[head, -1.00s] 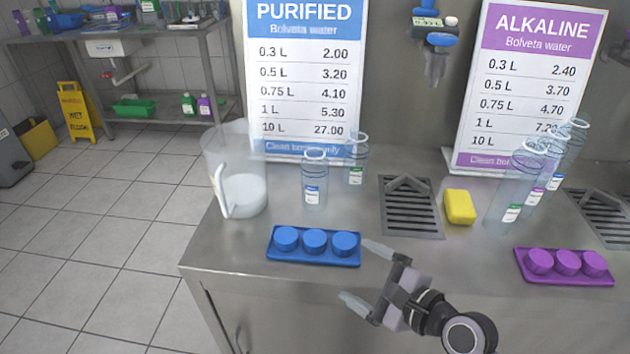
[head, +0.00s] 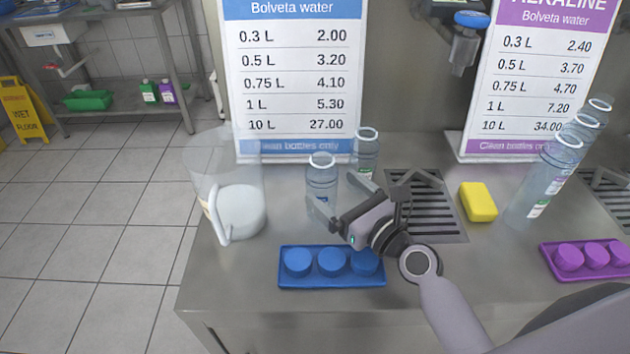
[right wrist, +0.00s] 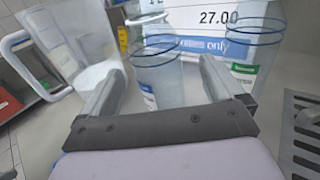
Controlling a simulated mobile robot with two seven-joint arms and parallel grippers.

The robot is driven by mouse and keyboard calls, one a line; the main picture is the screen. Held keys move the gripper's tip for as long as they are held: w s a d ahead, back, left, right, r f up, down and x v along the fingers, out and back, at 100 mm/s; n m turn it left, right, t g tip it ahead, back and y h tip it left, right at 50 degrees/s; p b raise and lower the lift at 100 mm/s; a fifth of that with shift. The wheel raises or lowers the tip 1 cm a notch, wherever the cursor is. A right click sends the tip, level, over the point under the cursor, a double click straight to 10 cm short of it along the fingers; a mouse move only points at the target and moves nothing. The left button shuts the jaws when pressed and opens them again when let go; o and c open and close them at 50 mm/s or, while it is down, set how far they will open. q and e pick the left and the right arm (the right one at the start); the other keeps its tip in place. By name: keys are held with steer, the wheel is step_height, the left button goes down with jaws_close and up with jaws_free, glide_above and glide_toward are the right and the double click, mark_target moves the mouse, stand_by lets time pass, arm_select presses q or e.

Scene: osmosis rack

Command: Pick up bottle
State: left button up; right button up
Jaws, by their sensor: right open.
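A clear bottle with a blue-and-white label (head: 322,178) stands upright on the steel counter, near its left side. A second clear bottle (head: 366,148) stands just behind it to the right. My right gripper (head: 340,194) is open and low in front of the nearer bottle, fingers pointing towards it. In the right wrist view the blue-label bottle (right wrist: 158,72) shows ahead between the open fingers (right wrist: 163,78); whether they reach around it I cannot tell. The green-label bottle (right wrist: 252,50) is beyond the right finger there. My left gripper is not in view.
A clear jug (head: 226,180) stands left of the bottles. A blue cap tray (head: 335,280) lies in front, partly below my right arm. A drain grate (head: 432,215), a yellow sponge (head: 478,202) and more bottles (head: 540,180) are to the right. A purified-water sign (head: 297,100) stands behind.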

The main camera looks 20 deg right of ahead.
mark_target(316, 177)
steer(key=shift+a+x, duration=0.2)
steer(key=shift+x, duration=3)
steer(key=shift+s, duration=0.15)
steer(key=c, duration=1)
